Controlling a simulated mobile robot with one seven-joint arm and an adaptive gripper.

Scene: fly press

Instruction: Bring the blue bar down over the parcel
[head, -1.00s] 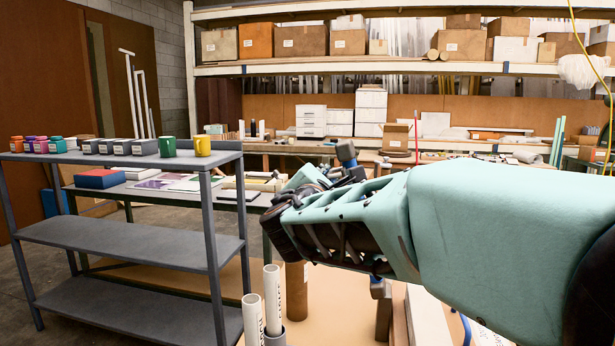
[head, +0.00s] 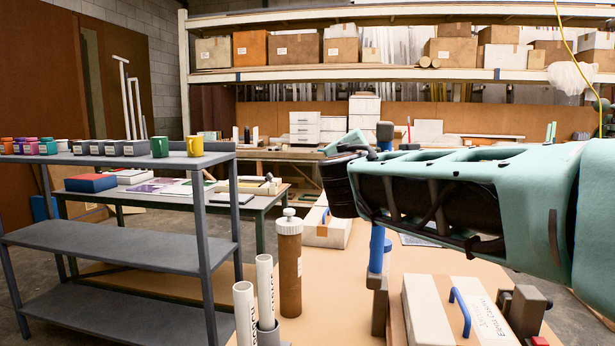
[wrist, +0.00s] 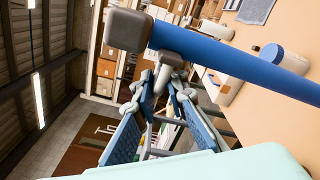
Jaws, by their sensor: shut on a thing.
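The blue bar (head: 376,250) stands upright on a grey post, partly hidden behind my arm; a grey end block (head: 384,131) shows above the arm. The pale parcel (head: 423,301), with tape, a label and a blue handle, lies to the right of the post, cut off by the lower edge. In the wrist view the blue bar (wrist: 235,62) crosses the top right. My gripper (wrist: 166,88) is shut on a grey part that seems to belong to the bar, between its fingertips.
A grey bracket (head: 524,308) stands right of the parcel. A brown bottle (head: 289,265) and white tubes (head: 265,290) stand left on the tan table (head: 335,290). Another pale box (head: 325,229) with a blue handle is behind. A grey shelf unit (head: 110,235) stands at left.

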